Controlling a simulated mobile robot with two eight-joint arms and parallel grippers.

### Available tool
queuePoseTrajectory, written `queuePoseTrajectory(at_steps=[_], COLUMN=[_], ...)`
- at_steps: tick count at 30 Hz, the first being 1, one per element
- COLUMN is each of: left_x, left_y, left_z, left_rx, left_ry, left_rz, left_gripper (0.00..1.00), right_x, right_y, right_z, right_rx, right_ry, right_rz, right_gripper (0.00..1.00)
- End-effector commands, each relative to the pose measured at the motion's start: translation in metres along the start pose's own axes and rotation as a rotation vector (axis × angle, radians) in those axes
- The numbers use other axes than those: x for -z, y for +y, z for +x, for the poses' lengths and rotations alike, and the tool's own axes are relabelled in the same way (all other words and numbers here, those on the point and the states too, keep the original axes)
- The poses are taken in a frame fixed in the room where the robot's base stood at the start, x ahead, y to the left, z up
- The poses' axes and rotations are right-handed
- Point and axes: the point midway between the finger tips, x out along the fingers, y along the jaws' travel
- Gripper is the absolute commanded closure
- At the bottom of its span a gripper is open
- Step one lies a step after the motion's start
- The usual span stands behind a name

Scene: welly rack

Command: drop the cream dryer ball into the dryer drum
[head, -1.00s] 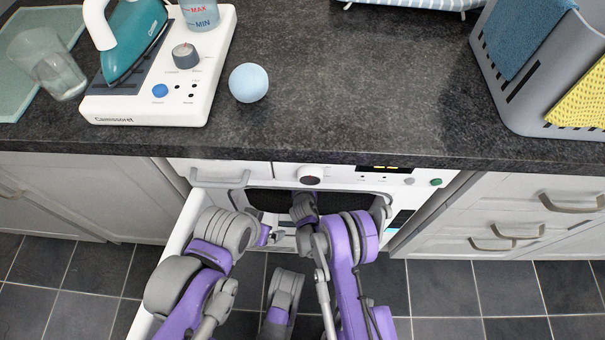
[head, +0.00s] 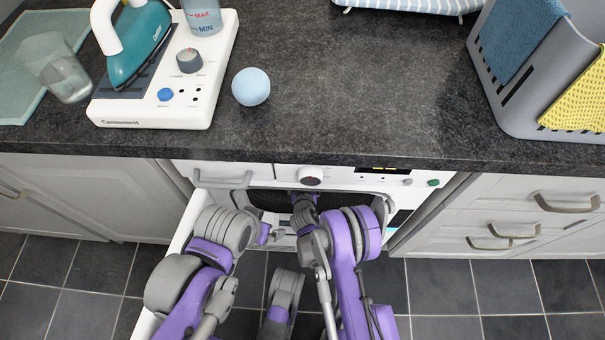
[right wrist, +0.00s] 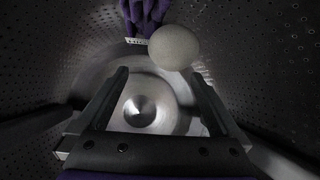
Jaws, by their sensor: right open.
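The pale cream dryer ball (right wrist: 174,47) is inside the perforated metal dryer drum (right wrist: 60,75) in the right wrist view. It is just beyond my right gripper (right wrist: 158,74), whose fingers are spread apart with nothing between them. Whether the ball touches the drum wall is unclear. In the head view, my right arm reaches into the dark drum opening (head: 268,198), hiding its gripper and the ball. My left gripper (head: 266,236) is in front of the opening, its fingers too small to judge.
A light blue ball (head: 251,86) sits on the dark counter (head: 345,90) beside a white iron station (head: 165,108). A grey basket (head: 510,105) stands at right. Inside the drum is a purple item (right wrist: 143,15) with a white strip.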

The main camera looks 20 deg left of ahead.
Motion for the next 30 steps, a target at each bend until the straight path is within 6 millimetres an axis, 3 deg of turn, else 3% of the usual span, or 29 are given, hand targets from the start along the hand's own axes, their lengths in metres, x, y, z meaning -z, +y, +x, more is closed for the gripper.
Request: queuePoseTrajectory(at_steps=[5, 6, 9, 13, 30], left_x=[0.003, 0.001, -0.003, -0.004, -0.005], left_y=[0.000, 0.000, 0.000, 0.000, 0.000], left_z=[-0.013, -0.006, 0.013, 0.022, 0.026], left_rx=[0.000, 0.000, 0.000, 0.000, 0.000], left_ry=[0.003, 0.001, -0.002, -0.002, -0.001], left_rz=[0.000, 0.000, 0.000, 0.000, 0.000], left_gripper=[0.00, 0.00, 0.00, 0.00, 0.00], right_x=[0.002, 0.000, -0.005, -0.003, 0.001], right_y=[-0.001, -0.001, -0.001, -0.001, -0.001], right_z=[-0.048, -0.051, -0.056, -0.066, -0.076], right_rx=[0.001, 0.002, 0.002, 0.001, 0.000], right_ry=[0.001, 0.000, -0.003, -0.003, -0.002], right_rz=[-0.001, -0.001, 0.000, 0.000, 0.000], right_gripper=[0.00, 0.00, 0.00, 0.00, 0.00])
